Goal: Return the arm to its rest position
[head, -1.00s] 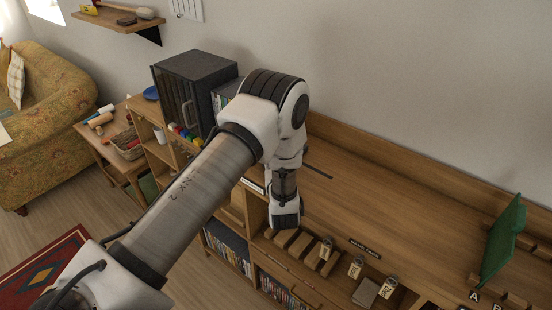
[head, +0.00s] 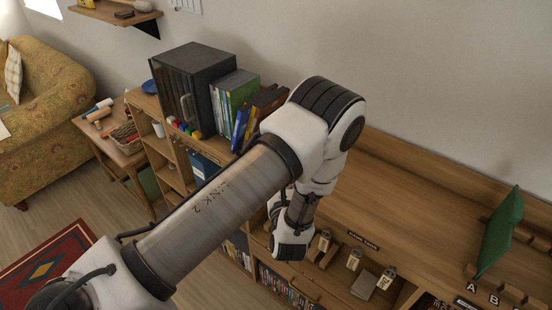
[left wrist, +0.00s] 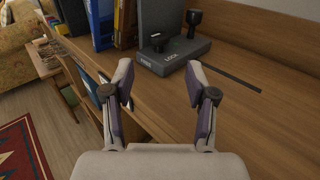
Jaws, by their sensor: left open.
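My left arm reaches in from the lower left of the head view, across the front of the wooden shelf unit. In that view its wrist hangs down and my gripper's fingers are hidden. In the left wrist view my left gripper (left wrist: 158,85) is open, with nothing between its fingers. It is over the front edge of the wooden top (left wrist: 235,115), and a dark grey device (left wrist: 178,52) with black knobs stands on the top beyond the fingertips. My right gripper is not in view.
A black cabinet (head: 182,85) and a row of books (head: 236,95) stand on the left of the unit. A green panel (head: 499,235) stands upright at the right. Small tagged items (head: 355,258) sit along the front edge.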

